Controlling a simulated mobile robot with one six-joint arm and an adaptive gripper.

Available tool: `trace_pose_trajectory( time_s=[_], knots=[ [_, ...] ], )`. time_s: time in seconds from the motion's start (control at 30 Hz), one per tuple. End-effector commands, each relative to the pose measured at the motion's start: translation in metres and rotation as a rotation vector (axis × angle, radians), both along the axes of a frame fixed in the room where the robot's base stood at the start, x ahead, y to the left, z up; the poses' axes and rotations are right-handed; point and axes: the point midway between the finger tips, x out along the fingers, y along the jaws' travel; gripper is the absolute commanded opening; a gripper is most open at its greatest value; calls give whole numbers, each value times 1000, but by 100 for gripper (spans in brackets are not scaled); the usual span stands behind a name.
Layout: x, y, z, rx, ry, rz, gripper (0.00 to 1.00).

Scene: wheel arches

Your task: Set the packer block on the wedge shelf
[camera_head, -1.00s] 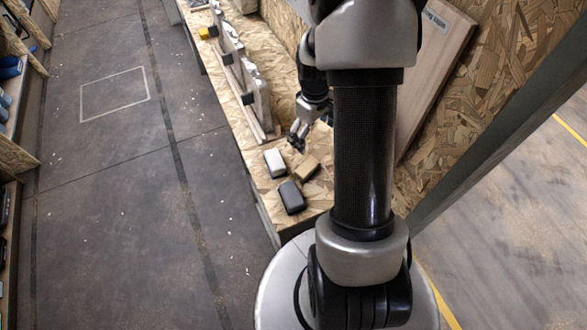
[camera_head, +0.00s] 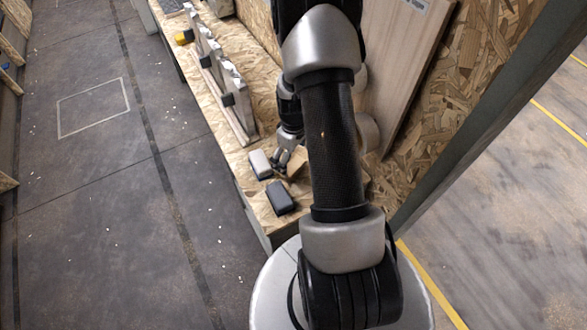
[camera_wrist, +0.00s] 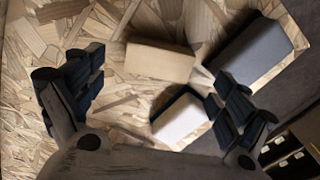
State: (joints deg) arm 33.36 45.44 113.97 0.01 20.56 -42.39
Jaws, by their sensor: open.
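Three blocks lie close together on the chipboard bench: a white one (camera_head: 260,165), a tan wooden one (camera_head: 298,163) and a dark grey one (camera_head: 280,198). I cannot tell for certain which is the packer block. My gripper (camera_head: 284,160) is just above them, between the white and tan blocks. In the wrist view my open gripper (camera_wrist: 160,90) has its fingers spread, with the tan block (camera_wrist: 160,60) beyond and between them. The white block (camera_wrist: 180,120) is partly hidden near the right finger, and the grey block (camera_wrist: 252,55) is at upper right. I cannot make out the wedge shelf.
Upright panels with pale, jagged tops (camera_head: 222,80) stand along the bench, bearing small black blocks. A yellow object (camera_head: 184,38) is at the far end. A large wooden board (camera_head: 405,75) leans on the chipboard wall. The floor (camera_head: 90,190) left of the bench is clear.

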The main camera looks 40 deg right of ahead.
Motion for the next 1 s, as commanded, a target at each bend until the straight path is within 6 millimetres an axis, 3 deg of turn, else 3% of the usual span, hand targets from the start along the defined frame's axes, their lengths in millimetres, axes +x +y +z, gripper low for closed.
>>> trace_pose_trajectory(
  time_s=[0.3, 0.57, 1.0],
  knots=[
    [-1, 0, -47, 1, 2, 0, 94],
    [0, -1, -48, 1, 1, 0, 93],
    [-1, 0, -48, 1, 1, 0, 64]
  ],
)
